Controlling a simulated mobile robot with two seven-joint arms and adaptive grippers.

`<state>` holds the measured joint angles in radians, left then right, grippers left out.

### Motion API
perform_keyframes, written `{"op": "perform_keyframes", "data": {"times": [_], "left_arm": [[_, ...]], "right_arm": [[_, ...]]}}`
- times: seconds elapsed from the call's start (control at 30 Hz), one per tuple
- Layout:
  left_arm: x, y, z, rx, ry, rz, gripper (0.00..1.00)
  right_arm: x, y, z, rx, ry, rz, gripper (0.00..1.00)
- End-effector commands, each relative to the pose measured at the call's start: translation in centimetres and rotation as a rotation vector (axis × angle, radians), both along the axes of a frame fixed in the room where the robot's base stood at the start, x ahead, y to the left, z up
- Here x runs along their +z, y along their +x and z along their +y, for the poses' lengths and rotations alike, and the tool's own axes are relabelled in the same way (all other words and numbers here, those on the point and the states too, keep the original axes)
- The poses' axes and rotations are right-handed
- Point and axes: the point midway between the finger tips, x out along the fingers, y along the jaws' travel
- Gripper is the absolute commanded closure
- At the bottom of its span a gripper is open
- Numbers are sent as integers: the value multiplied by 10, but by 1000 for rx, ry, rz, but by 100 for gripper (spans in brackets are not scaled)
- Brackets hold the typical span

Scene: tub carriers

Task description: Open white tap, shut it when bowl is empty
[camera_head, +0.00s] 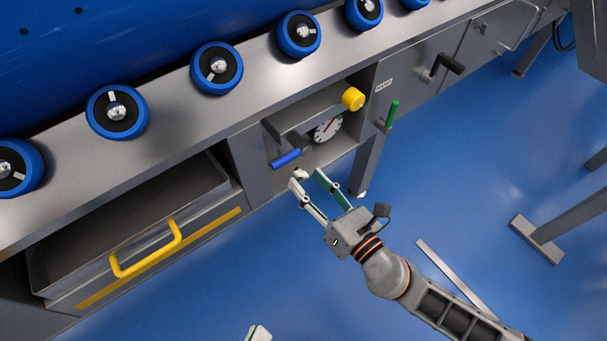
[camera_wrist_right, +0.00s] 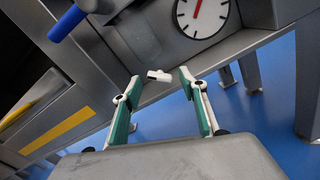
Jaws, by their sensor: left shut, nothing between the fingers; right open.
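The small white tap (camera_head: 301,174) sits low on the front of the grey cabinet, below the gauge. In the right wrist view the white tap (camera_wrist_right: 158,75) shows between and just beyond my fingertips, its short handle lying roughly crosswise. My right gripper (camera_head: 307,179) is open, with its two fingers around the tap's direction; I cannot tell whether either touches it. My left gripper (camera_head: 258,333) shows only as a fingertip at the bottom edge, shut and empty, far from the tap. I cannot make out a bowl in either view.
A blue handle (camera_head: 286,159), a round gauge (camera_head: 328,129) and a yellow knob (camera_head: 352,98) are near the tap. A green lever (camera_head: 392,113) and a black handle (camera_head: 447,64) are further right. A drawer with a yellow handle (camera_head: 147,254) is at left. The blue floor is open in front.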

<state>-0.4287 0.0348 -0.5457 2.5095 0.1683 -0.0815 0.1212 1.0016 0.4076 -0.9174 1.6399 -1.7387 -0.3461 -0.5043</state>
Motion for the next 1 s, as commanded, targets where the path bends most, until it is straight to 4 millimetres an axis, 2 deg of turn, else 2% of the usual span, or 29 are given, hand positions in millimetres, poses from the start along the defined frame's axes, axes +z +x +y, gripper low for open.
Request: {"op": "perform_keyframes", "data": {"times": [0.2,0.43,0.83,0.87,0.9,1.0], "left_arm": [[0,0,0,0,0,-2,100],[0,0,0,0,0,-2,100],[1,0,0,-1,0,-2,100],[1,0,0,-1,0,-2,100],[1,0,0,-1,1,-3,100],[2,1,0,-4,7,-7,100]], "right_arm": [[-2,-38,-28,0,-3,3,57],[-1,-65,-47,1,-2,2,57],[0,-73,-53,0,-1,1,57],[0,-73,-53,0,0,1,60],[-1,-72,-53,0,0,3,70],[-5,-70,-53,-5,18,38,70]]}}
